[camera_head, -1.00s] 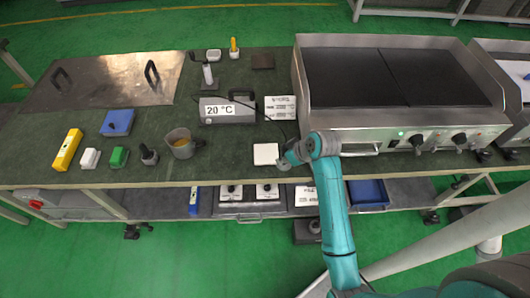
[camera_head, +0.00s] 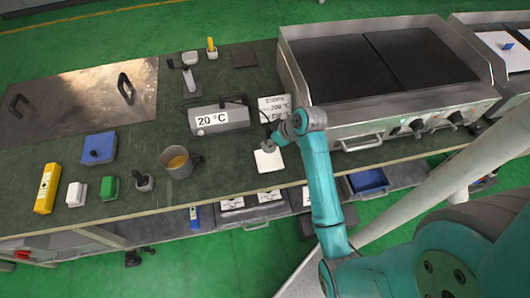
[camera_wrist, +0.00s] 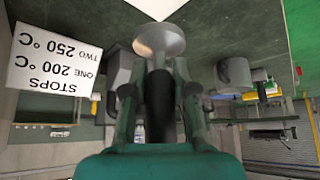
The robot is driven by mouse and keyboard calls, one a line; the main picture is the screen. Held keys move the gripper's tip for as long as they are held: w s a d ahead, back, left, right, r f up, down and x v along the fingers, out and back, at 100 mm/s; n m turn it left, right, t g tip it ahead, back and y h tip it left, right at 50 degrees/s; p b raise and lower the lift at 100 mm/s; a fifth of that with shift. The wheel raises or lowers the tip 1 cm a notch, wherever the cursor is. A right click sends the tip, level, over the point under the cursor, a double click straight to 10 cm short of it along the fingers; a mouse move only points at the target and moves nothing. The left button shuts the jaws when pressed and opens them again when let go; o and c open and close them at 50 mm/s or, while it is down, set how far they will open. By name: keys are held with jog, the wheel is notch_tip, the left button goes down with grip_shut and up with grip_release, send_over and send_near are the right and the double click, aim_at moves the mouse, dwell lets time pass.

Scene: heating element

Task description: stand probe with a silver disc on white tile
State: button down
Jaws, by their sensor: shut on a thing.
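My gripper (camera_wrist: 160,95) is shut on the probe, whose dark handle (camera_wrist: 160,112) stands between the fingers in the wrist view. The probe's round silver disc (camera_wrist: 158,40) sticks out beyond the fingertips. The white tile (camera_wrist: 155,8) shows just past the disc at the top edge of that view. In the head view the white tile (camera_head: 268,161) lies flat near the bench's front edge, and my gripper (camera_head: 270,144) is at its far edge. I cannot tell whether the disc touches the tile.
The 20 °C readout box (camera_head: 218,119) and a printed card (camera_head: 273,107) stand behind the tile. The steel griddle (camera_head: 355,127) is close on the right. A mug (camera_head: 178,163) stands to the left. The bench between mug and tile is clear.

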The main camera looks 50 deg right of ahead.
jog(key=shift+f, duration=3.9)
jog(key=shift+f, duration=0.1)
jog(key=c, duration=0.9)
grip_release()
